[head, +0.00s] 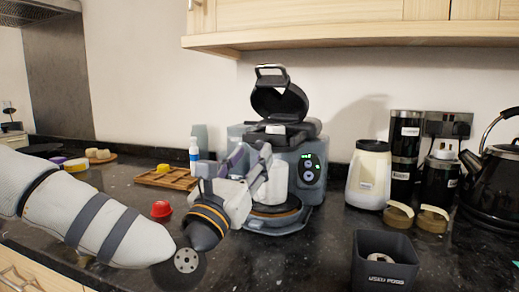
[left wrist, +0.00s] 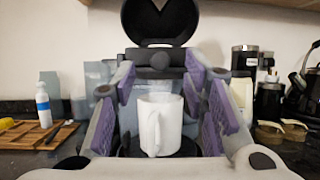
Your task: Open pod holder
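The coffee machine (head: 308,160) stands on the dark counter against the wall, its small display lit green. Its pod holder lid (head: 280,103) is raised, with the handle up; the raised lid also shows at the top of the left wrist view (left wrist: 160,22). A white mug (left wrist: 158,122) stands on the machine's base. My left gripper (head: 250,165) is in front of the machine. In the left wrist view its purple-padded fingers are wide apart, with the mug showing between them and nothing gripped. My right gripper is not in view.
A red pod (head: 161,209) lies left of my gripper. A wooden tray (head: 168,180) and a blue-white bottle (head: 194,156) are farther left. A used-pods bin (head: 384,262) stands front right; a cream jar (head: 369,175), black canisters and a kettle (head: 492,180) stand right.

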